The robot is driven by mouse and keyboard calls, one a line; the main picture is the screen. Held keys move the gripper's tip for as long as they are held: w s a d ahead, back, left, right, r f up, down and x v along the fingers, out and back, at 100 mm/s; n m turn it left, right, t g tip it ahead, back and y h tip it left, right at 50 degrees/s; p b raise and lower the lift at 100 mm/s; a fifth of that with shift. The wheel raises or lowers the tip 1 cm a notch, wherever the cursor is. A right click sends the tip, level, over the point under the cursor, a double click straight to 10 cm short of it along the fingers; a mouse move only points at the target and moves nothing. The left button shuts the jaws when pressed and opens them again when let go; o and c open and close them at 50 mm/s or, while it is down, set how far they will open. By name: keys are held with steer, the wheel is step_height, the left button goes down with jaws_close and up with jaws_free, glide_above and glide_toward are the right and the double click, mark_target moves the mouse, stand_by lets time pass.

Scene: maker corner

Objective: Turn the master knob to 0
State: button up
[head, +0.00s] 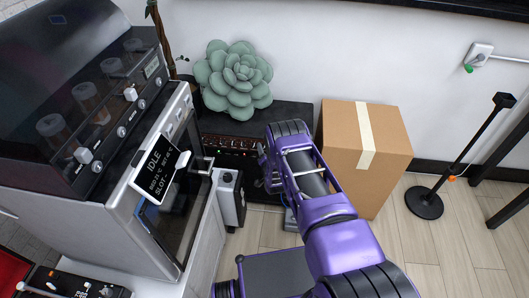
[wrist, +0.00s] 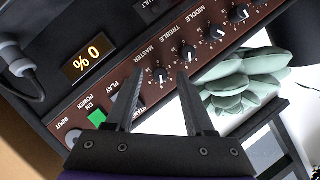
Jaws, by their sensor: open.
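The amplifier's (head: 285,114) brown front panel faces forward on the floor unit by the wall, with a row of knobs. In the wrist view the master knob (wrist: 160,75) is a small dark knob with a pale mark, near the label MASTER. My gripper (wrist: 160,73) is open, its fingertips one on each side of that knob in the picture. I cannot tell whether they touch it. In the head view my gripper (head: 263,165) is at the panel, mostly hidden by my arm.
More knobs (wrist: 188,53) sit close beside the master knob, and a green power switch (wrist: 96,117) is on the panel. A succulent (head: 234,78) stands on the amplifier. A cardboard box (head: 395,150) is at right, a machine (head: 110,205) at left.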

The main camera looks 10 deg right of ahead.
steer(key=shift+w, duration=0.1)
jaws_close()
stand_by(0.6)
steer(key=shift+w+a+f+n+g+h, duration=0.1)
steer(key=shift+a+n+g+h, duration=0.25)
steer(key=shift+n+h, duration=1.9)
steer(key=shift+w+a+r+n+g+h, duration=0.15)
steer(key=shift+n+g+h, duration=0.3)
steer(key=shift+n+h, duration=1.75)
steer(key=shift+w+a+f+n+g+h, duration=0.25)
steer(key=shift+n+h, duration=0.7)
steer(key=shift+n, duration=2.5)
steer(key=shift+s+r, duration=0.1)
steer(key=shift+s, duration=0.1)
jaws_free()
